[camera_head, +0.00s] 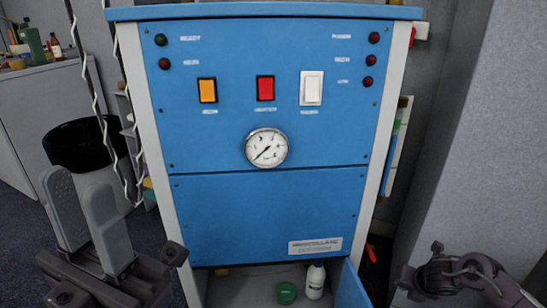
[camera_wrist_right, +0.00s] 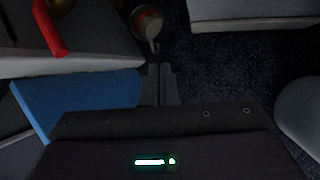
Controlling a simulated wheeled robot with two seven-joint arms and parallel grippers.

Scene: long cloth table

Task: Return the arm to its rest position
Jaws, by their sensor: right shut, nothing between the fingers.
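My left gripper (camera_head: 78,188) is at the lower left of the head view, with its two grey fingers pointing up and a gap between them. It is open and empty, in front and to the left of the blue cabinet. Part of my right arm (camera_head: 455,276) shows at the lower right of the head view, right of the cabinet. In the right wrist view, my right gripper (camera_wrist_right: 160,85) has its two dark fingers together, shut on nothing. Its fingers are clear of the blue panel (camera_wrist_right: 85,105) in the picture.
A blue cabinet (camera_head: 265,215) with switches and a gauge (camera_head: 266,147) stands ahead. A grey wall (camera_head: 480,140) is at right.

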